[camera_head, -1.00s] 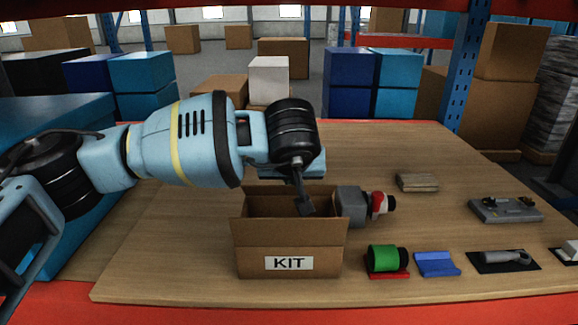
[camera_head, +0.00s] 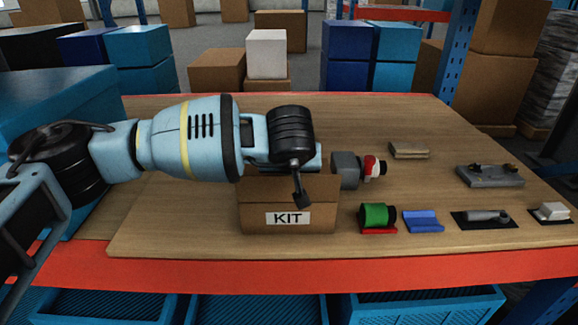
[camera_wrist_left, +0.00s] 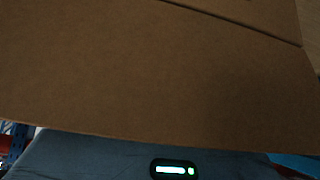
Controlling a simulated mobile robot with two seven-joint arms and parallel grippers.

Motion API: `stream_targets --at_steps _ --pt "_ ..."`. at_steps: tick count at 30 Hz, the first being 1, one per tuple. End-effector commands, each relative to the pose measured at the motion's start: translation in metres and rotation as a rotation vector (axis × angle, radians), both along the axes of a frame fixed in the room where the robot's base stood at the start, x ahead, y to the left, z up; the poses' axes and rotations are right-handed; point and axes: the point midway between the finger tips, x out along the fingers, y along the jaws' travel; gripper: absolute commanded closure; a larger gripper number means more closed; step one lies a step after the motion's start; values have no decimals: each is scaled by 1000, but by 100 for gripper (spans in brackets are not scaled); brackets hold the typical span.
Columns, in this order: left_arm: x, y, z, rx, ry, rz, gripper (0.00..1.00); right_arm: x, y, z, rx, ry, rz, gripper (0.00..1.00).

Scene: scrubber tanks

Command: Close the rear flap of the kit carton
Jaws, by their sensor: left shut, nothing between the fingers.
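The brown kit carton (camera_head: 262,219) stands on the wooden table top, its front labelled KIT. A brown panel above the label stands upright along its front. My left arm hides the carton's opening and rear flap in the head view, so how that flap lies cannot be told. My left gripper (camera_head: 300,198) points down, shut and empty, and overlaps the upper front of the carton; whether it touches it cannot be told. In the left wrist view, brown cardboard (camera_wrist_left: 150,80) fills most of the picture at close range. My right gripper is not in view.
A grey block (camera_head: 345,170) with a red and white end is beside the carton's right. A green spool (camera_head: 376,215), a blue piece (camera_head: 422,221) and a grey tool (camera_head: 484,217) lie further right. Free table (camera_head: 440,190) lies behind these.

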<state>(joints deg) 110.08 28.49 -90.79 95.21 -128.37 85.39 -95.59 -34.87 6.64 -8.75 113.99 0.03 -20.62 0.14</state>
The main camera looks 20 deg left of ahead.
Motion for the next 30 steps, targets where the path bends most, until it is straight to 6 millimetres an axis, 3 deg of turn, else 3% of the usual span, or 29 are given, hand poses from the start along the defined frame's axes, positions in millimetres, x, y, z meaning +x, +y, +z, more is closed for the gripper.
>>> stream_targets --at_steps 17,30 --pt "1 0 -1 0 0 0 100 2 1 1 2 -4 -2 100" --pt "15 4 -6 0 1 1 100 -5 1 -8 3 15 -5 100"
